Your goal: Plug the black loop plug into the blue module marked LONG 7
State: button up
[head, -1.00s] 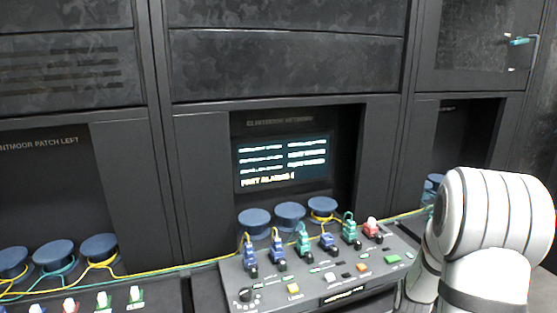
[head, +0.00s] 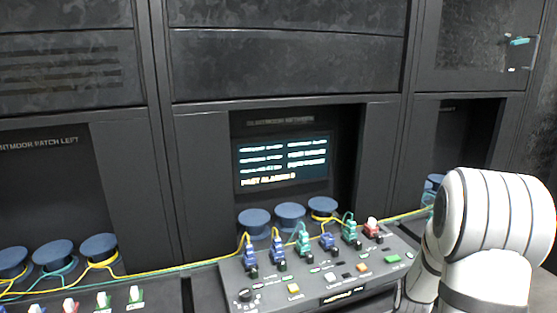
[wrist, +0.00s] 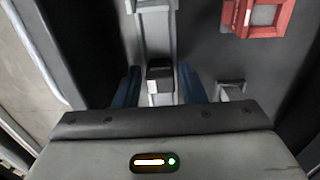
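In the wrist view a small black plug (wrist: 160,72) with a white patch lies between the two blue fingers of my gripper (wrist: 160,90). Narrow gaps show on both sides of it, so the fingers look open around it, not pressed on it. A grey upright piece (wrist: 157,30) stands beyond the plug. In the head view, blue modules (head: 250,258), (head: 279,253) and (head: 328,242) stand on the sloping console (head: 240,285). Their labels are too small to read, so I cannot tell which is LONG 7. My gripper is out of the head view.
Teal modules (head: 304,244) and a red one (head: 371,228) share the console with buttons and a knob. Blue round spools (head: 289,214) and yellow and green cables lie behind. A lit screen (head: 283,162) stands above. A red block (wrist: 262,14) is at the wrist view's upper right.

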grip_shut()
jog(key=shift+r, duration=0.1)
jog(key=shift+r+p, duration=2.05)
jog(key=shift+r, duration=0.9)
